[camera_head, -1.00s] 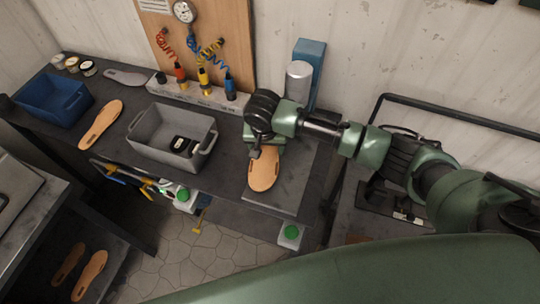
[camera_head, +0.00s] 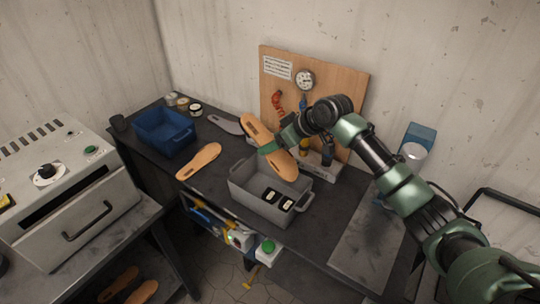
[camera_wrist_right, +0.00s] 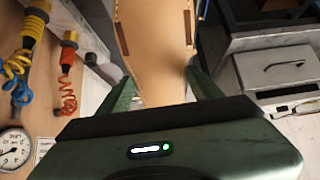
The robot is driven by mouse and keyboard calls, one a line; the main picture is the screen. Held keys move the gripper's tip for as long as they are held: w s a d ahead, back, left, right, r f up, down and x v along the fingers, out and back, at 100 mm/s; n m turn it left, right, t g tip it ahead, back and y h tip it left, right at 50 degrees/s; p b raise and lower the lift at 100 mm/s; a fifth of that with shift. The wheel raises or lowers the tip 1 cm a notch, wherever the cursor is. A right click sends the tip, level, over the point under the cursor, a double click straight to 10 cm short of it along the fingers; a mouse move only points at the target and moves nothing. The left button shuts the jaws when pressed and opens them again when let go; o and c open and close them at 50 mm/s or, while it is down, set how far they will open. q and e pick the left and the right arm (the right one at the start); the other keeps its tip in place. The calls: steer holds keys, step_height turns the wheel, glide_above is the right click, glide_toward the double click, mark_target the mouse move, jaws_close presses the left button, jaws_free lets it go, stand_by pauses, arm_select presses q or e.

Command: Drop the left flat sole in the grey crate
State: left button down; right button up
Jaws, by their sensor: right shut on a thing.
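My right gripper (camera_head: 271,147) is shut on a tan sole (camera_head: 279,158) and holds it tilted above the back part of the grey crate (camera_head: 254,199). In the right wrist view the sole (camera_wrist_right: 155,45) runs up between the two fingers and has dark slots near its edges. The crate stands on the dark bench, and a few small black items with pale labels (camera_head: 271,195) lie in it. A second tan sole (camera_head: 198,161) lies flat on the bench left of the crate. My left gripper is out of view.
A blue bin (camera_head: 164,134) stands at the bench's left end, with small jars (camera_head: 183,104) and a grey insole (camera_head: 225,124) behind it. A wooden tool board (camera_head: 340,90) rises behind the crate. A bare grey plate (camera_head: 365,240) lies to the right.

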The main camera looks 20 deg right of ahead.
mark_target(288, 164)
steer(key=shift+d+f+b, duration=0.3)
steer(key=shift+f+b, duration=0.55)
steer(key=shift+f, duration=0.1)
step_height(288, 164, down, 3)
steer(key=b, duration=0.3)
steer(key=shift+a+f, duration=0.15)
step_height(288, 164, down, 6)
steer(key=b, duration=0.5)
steer(key=shift+b, duration=0.35)
steer(key=o, duration=1.3)
steer(key=shift+o, duration=0.2)
steer(key=shift+f, duration=0.1)
steer(key=b+v, duration=0.1)
steer(key=v, duration=0.5)
steer(key=shift+s+d+b, duration=0.25)
steer(key=shift+d+b, duration=0.05)
steer(key=shift+b, duration=0.1)
steer(key=shift+s+d+r, duration=0.15)
steer(key=shift+s+r, duration=0.2)
steer(key=shift+r, duration=0.3)
